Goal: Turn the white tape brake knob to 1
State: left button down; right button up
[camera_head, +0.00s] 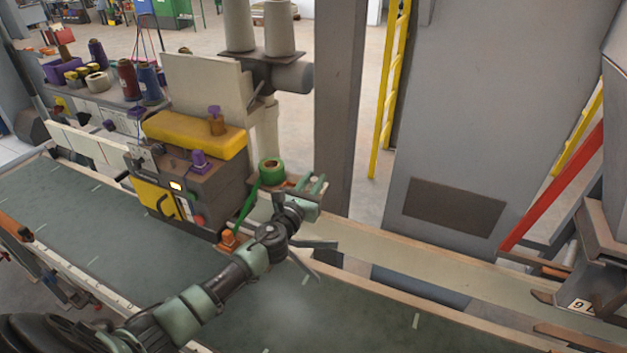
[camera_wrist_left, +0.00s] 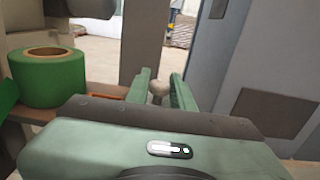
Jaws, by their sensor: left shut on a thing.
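My left gripper (camera_head: 314,184) reaches over the conveyor to the small shelf beside the green tape roll (camera_head: 271,174). In the left wrist view, the fingers of my left gripper (camera_wrist_left: 160,79) stand on either side of the pale, rounded tape brake knob (camera_wrist_left: 158,88) and are shut on it. Only the upper part of the knob shows between the fingers. Its setting and any number marks are hidden. In the head view I cannot make out the knob behind the gripper. My right gripper is not in view.
The green tape roll (camera_wrist_left: 46,82) stands close left of my gripper, with tape running down towards an orange part (camera_head: 228,241). A sewing machine with a yellow cover (camera_head: 195,135) stands left of it. A grey post (camera_head: 340,100) rises behind. The conveyor belt (camera_head: 345,318) is clear.

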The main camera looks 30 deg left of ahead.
pick_arm(q)
jog(key=shift+a+r+m+h, duration=0.1)
jog(key=shift+m+h, duration=0.3)
jog(key=shift+h, duration=0.2)
jog(key=c, duration=1.3)
grip_release()
jog(key=shift+w, duration=0.1)
jog(key=shift+o, duration=0.5)
jog(key=shift+w+f, duration=0.2)
jog(key=shift+s, duration=0.1)
